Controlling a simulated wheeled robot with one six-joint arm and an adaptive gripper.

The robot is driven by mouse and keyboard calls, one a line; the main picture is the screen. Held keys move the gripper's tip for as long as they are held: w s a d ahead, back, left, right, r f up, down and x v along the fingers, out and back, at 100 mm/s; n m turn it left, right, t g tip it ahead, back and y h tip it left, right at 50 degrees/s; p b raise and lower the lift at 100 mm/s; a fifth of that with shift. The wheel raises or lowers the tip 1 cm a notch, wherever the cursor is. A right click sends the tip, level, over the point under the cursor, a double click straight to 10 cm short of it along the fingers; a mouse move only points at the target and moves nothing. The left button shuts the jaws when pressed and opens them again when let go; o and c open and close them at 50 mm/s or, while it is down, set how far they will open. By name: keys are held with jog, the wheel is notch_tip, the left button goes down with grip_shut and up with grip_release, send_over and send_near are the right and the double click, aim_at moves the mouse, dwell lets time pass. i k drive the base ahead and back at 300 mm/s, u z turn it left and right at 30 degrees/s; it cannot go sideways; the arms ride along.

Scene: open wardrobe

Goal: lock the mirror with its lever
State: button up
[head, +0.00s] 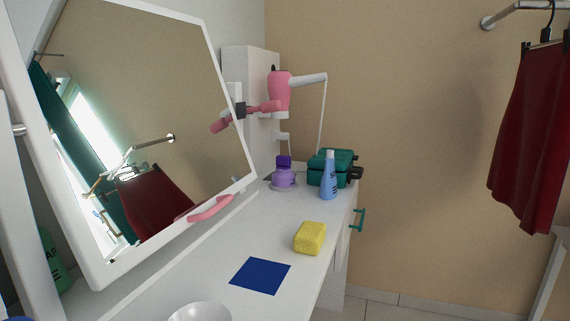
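The mirror (150,130) is a large panel in a white frame at the left, standing tilted over the white counter. A pink curved bar (211,208) sits at the mirror's lower right edge, just above the counter; it looks like the lever, but I cannot tell whether it is in a locked position. A round silver knob (19,130) shows on the left side of the frame. My gripper is not in view.
On the counter (215,250) are a blue square (261,276), yellow sponge (310,238), white bowl (200,312), blue bottle (329,178), purple container (284,177) and green case (330,167). A red skirt (535,140) hangs right.

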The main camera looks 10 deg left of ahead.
aim_at(266, 107)
jog(key=u, duration=0.95)
jog(key=k, duration=0.5)
jog(key=z, duration=1.95)
jog(key=i, duration=1.05)
jog(key=u, duration=1.95)
